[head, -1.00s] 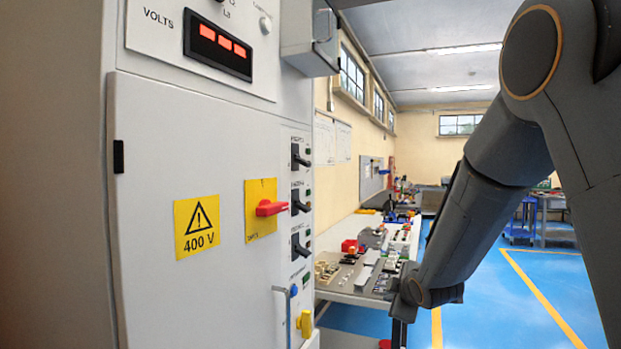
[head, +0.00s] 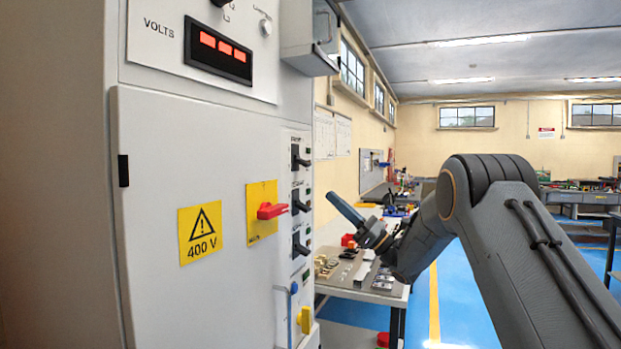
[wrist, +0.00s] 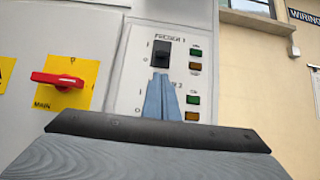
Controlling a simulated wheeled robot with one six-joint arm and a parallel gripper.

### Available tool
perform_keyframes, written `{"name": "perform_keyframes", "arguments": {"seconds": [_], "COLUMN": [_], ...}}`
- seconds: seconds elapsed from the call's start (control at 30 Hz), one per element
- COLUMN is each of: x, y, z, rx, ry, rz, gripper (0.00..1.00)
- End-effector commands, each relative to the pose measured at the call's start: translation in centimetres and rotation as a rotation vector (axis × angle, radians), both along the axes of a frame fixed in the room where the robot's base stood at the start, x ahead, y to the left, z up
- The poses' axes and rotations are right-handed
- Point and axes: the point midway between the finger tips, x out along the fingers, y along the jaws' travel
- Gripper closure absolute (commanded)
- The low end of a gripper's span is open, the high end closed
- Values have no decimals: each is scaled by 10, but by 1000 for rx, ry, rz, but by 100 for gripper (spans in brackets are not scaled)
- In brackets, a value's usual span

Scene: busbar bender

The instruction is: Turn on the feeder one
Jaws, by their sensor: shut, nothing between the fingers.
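The feeder 1 switch (wrist: 161,53) is a black lever on a white panel strip, labelled in the wrist view, with I and O marks at its left. A green lamp (wrist: 197,52) and an amber lamp (wrist: 196,66) sit right of it. In the head view it appears to be the top black switch (head: 299,157) of three; whether it is on or off I cannot tell. My gripper (wrist: 160,92) is shut and empty, its bluish fingers just below that switch in the picture and covering the feeder 2 switch. In the head view my gripper (head: 335,200) is right of the cabinet, apart from it.
A red main handle (head: 271,210) on a yellow plate sticks out left of the switches. A grey box (head: 309,40) juts out above. A blue-knobbed handle (head: 293,289) and yellow knob (head: 305,320) are below. A cluttered bench (head: 340,285) stands behind.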

Motion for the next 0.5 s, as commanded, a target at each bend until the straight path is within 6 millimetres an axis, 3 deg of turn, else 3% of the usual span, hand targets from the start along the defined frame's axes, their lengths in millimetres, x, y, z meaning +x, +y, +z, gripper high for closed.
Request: {"name": "perform_keyframes", "arguments": {"seconds": [0.27, 0.5], "x": [1, 9], "y": [3, 28], "z": [3, 27], "rx": [0, 1], "ry": [4, 4], "rz": [0, 2], "gripper": [100, 100]}}
